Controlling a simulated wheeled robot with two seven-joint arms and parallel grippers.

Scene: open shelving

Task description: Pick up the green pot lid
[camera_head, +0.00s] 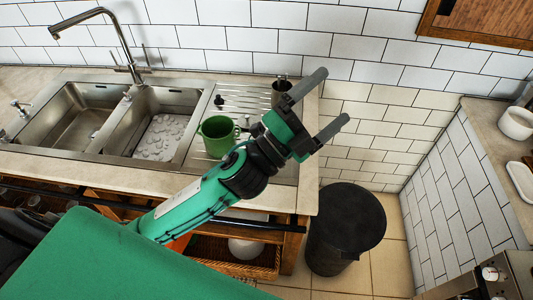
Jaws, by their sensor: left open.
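A green pot (218,137) stands on the drainboard to the right of the sink basins. It looks open at the top, with a handle at its right side. I cannot make out a separate green lid. My left gripper (335,95) is open and empty, with its two grey fingers spread apart. It is up and to the right of the pot, above the counter's right end, with the wall behind it. My left arm passes in front of the pot's lower right side. My right gripper is not in view.
A steel double sink (120,122) with a tall faucet (118,42) fills the left counter. A dark cup (281,88) stands behind my gripper. A black bin (345,225) is on the floor. A white bowl (516,123) is on the right counter. Wicker baskets (210,250) sit below.

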